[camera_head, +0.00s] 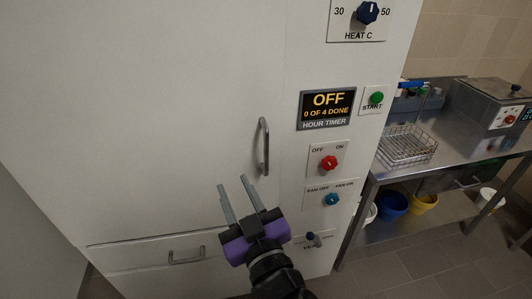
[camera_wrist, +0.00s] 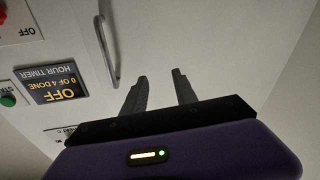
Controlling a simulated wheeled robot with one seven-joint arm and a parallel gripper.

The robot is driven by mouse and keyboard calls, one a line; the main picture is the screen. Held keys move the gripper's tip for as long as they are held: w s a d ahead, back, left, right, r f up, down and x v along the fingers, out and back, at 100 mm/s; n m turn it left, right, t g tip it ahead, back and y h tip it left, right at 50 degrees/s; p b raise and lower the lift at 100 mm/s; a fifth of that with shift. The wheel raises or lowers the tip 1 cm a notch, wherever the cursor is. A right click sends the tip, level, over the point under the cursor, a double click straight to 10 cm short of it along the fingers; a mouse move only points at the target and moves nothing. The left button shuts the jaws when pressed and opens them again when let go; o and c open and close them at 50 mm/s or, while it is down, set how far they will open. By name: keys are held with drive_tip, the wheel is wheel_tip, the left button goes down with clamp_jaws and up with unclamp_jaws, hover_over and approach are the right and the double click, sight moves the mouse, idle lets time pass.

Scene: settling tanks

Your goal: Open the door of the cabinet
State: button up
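The cabinet door (camera_head: 150,100) is a large white panel that looks shut. Its vertical metal bar handle (camera_head: 263,146) sits near the door's right edge. My gripper (camera_head: 236,184), with two grey fingers and a purple body, is open and empty in front of the door, just below and left of the handle. In the wrist view the handle (camera_wrist: 107,50) is at upper left, apart from the fingers of my gripper (camera_wrist: 160,84). The fingers point along the door, and nothing is between them.
Right of the door is a control panel with a display (camera_head: 327,105) reading OFF, a red knob (camera_head: 329,162) and a blue knob (camera_head: 332,199). A drawer handle (camera_head: 187,256) is below. A steel table (camera_head: 455,135) with a wire basket (camera_head: 406,147) stands right.

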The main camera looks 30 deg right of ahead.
wheel_tip(320, 180, up, 2)
drive_tip(key=w+d+m+h, duration=0.3)
drive_tip(key=h, duration=0.1)
drive_tip(key=m+g+h, duration=0.3)
drive_tip(key=m, duration=0.1)
approach(266, 154)
drive_tip(key=x, duration=0.3)
drive_tip(key=p+x, duration=0.2)
drive_tip(key=x, duration=0.5)
drive_tip(key=shift+w+d, duration=0.15)
drive_tip(key=shift+w, duration=0.15)
clamp_jaws()
